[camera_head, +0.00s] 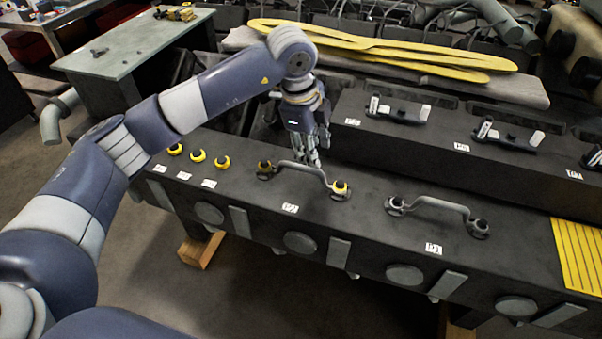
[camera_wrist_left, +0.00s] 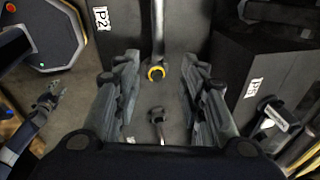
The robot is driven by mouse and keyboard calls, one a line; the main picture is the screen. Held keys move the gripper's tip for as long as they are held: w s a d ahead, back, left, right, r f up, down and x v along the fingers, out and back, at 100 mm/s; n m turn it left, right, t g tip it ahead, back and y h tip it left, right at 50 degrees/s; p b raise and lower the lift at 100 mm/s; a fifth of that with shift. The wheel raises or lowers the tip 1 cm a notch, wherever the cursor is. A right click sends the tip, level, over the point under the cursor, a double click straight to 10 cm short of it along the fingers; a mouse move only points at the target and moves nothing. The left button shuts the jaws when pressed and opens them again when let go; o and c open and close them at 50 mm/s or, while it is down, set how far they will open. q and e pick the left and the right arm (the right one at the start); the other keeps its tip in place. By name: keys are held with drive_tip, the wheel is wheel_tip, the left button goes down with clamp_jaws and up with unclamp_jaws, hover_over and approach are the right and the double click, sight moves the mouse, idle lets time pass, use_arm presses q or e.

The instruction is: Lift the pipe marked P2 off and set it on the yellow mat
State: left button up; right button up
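The pipe marked P2 (camera_head: 305,170) is a grey arched pipe on the dark block. Its right end has a bright yellow ring (camera_head: 340,188); its left end is a duller yellow. My left gripper (camera_head: 313,162) is over the middle of the pipe, fingers pointing down. In the left wrist view its fingers (camera_wrist_left: 162,100) are apart with nothing clearly between them; contact cannot be told. My right gripper (camera_wrist_left: 46,100) appears small at the left there, its opening unclear. The yellow mat (camera_head: 578,255) lies at the block's right end, its visible part empty.
A similar grey pipe (camera_head: 437,205) stands on the block between P2 and the mat. Several yellow-ringed parts (camera_head: 197,156) sit left of P2. A raised dark ledge behind carries clamp-like parts (camera_head: 397,112). Yellow straps (camera_head: 385,47) lie farther back.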

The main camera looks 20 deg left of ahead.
sight(302, 166)
use_arm(q)
drive_tip(key=shift+n+y, duration=0.6)
drive_tip(key=shift+y, duration=0.1)
drive_tip(key=a+f, duration=0.1)
drive_tip(key=w+a+f+p, duration=0.1)
drive_tip(key=a+f+p, duration=0.1)
drive_tip(key=f, duration=0.1)
drive_tip(key=shift+w, duration=0.3)
wheel_tip(302, 166, down, 5)
drive_tip(key=p, duration=0.3)
drive_tip(key=shift+w+f, duration=0.15)
drive_tip(key=shift+f, duration=0.3)
drive_tip(key=shift+r, duration=0.1)
clamp_jaws()
